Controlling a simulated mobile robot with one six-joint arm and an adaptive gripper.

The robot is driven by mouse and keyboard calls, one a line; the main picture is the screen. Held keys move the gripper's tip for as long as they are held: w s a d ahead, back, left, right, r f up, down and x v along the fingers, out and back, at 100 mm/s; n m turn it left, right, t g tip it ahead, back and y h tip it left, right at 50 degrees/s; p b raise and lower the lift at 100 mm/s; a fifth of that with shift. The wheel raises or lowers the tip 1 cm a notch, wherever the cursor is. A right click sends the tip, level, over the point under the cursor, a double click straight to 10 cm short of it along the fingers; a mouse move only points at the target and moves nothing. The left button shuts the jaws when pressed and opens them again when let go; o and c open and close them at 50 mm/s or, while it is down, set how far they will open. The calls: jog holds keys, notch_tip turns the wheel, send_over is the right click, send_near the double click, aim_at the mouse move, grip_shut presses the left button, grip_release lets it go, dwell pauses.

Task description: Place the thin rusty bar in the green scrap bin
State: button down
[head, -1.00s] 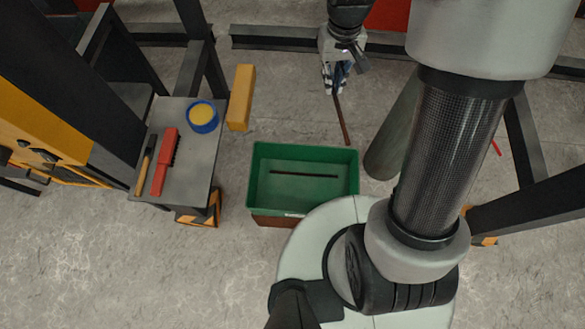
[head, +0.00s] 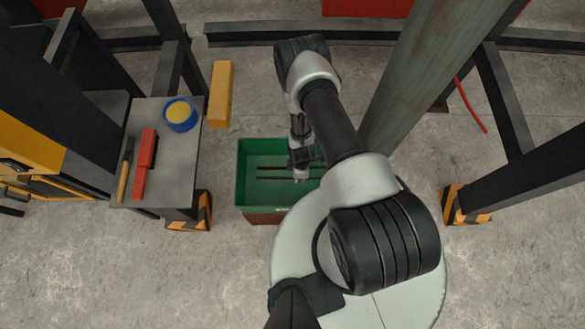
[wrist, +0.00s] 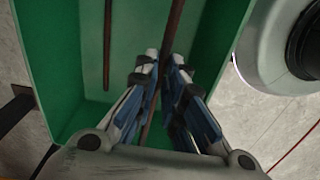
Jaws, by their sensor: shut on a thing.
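The green scrap bin (head: 241,185) stands on the floor left of my base, with my arm reaching over it. My gripper (head: 300,173) is over the bin's opening, partly hidden by my own wrist. In the wrist view my gripper (wrist: 163,65) is shut on the thin rusty bar (wrist: 174,30), which runs between the fingertips against the green interior (wrist: 215,60). Another thin dark bar (wrist: 107,45) is inside the bin, to the left and roughly parallel. I cannot tell whether the held bar touches the bin floor.
A greenish column (head: 425,75) stands right of my arm. The front-left floor is clear.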

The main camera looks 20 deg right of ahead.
aim_at(299, 195)
jog(key=f+b, duration=0.2)
jog(key=f, duration=0.5)
jog(key=f+b, duration=0.3)
jog(key=f, duration=0.4)
jog(key=f+b, duration=0.3)
jog(key=f, duration=0.4)
jog(key=shift+s, duration=0.35)
jog(key=shift+r, duration=0.1)
jog(key=c, duration=2.2)
grip_release()
jog(key=o, duration=0.5)
